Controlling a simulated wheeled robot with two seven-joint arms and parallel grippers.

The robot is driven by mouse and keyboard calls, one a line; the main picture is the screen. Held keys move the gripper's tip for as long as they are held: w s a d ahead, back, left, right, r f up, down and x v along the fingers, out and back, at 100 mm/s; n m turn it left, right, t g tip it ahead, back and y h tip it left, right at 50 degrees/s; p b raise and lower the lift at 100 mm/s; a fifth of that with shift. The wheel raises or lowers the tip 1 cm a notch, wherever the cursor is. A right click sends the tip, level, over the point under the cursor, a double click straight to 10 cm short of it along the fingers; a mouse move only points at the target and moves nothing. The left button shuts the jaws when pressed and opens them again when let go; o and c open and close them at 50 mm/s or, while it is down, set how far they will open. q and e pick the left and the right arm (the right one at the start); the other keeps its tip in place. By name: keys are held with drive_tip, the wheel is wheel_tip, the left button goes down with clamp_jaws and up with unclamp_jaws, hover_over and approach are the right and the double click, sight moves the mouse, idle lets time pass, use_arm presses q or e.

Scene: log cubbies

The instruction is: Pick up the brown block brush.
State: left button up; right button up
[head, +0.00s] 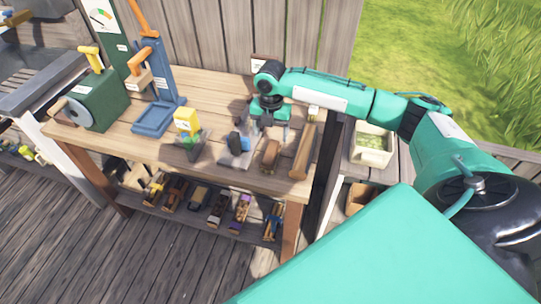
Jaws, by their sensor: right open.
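A brown, rounded block-like thing (270,153) lies on the wooden workbench (215,92), near its front right; it looks like the brown block brush, but its bristles cannot be made out. My right gripper (268,127) is open and points down over the bench, just behind the brown thing and apart from it. Nothing shows between its fingers. My left gripper is not in view.
A long wooden piece (303,150) lies just right of the brown thing. A blue press (157,95) and green machine (98,100) stand farther left. Several items fill the shelf below.

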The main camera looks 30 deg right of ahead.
sight(271, 151)
wheel_tip(271, 151, down, 5)
drive_tip(key=shift+r+p, duration=0.1)
drive_tip(key=shift+p, duration=0.2)
drive_tip(key=shift+w+d+f+p, duration=0.1)
drive_tip(key=shift+f+p, duration=0.8)
drive_tip(key=shift+f, duration=1.85)
drive_tip(key=c, duration=1.1)
drive_tip(key=shift+r, duration=0.1)
